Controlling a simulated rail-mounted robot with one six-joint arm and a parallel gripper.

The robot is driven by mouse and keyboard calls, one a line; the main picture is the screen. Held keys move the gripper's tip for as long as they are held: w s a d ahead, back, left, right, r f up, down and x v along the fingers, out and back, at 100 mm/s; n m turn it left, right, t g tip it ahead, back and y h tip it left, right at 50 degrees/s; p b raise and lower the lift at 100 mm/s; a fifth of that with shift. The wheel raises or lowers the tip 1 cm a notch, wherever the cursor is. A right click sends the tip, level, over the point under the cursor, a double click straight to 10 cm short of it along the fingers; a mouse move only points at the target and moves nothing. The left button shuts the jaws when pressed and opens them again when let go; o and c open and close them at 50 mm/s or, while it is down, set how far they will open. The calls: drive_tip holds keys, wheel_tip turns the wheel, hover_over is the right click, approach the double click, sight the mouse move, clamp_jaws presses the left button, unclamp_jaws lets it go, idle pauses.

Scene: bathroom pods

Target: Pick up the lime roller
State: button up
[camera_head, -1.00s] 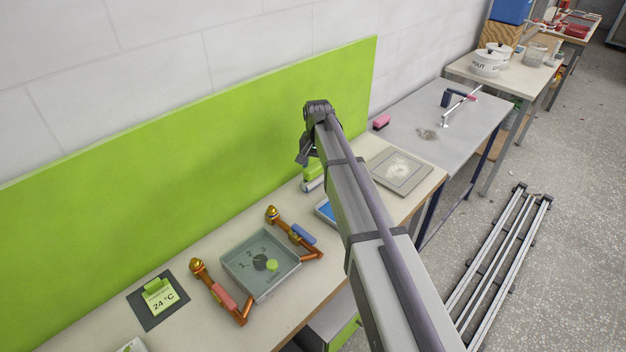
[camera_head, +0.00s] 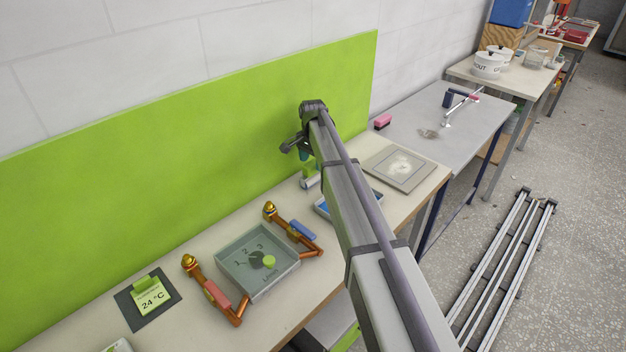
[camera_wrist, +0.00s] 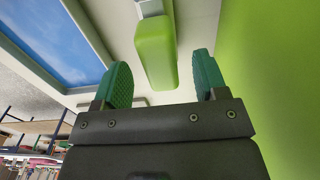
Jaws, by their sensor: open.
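The lime roller (camera_wrist: 155,52) has a rounded lime body and a pale grey-white end at the top of the wrist view. It lies over the bench top, between the lines of my two green fingers and just beyond their tips. My gripper (camera_wrist: 162,78) is open, with nothing between its fingers. In the head view the roller (camera_head: 311,174) shows only in part, beside my arm near the green back panel. My gripper (camera_head: 303,154) is above it there, mostly hidden by my arm.
A blue tray (camera_wrist: 62,40) lies left of the roller in the wrist view. The green panel (camera_wrist: 270,80) rises close on the right.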

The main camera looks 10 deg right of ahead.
sight(313, 170)
wheel_tip(313, 170, down, 5)
drive_tip(key=b, duration=0.3)
drive_tip(key=shift+r, duration=0.4)
drive_tip(key=c, duration=1.1)
wheel_tip(313, 170, up, 10)
drive_tip(key=p, duration=1)
drive_tip(key=shift+r+p, duration=0.2)
drive_tip(key=shift+p, duration=0.1)
drive_tip(key=shift+f, duration=0.2)
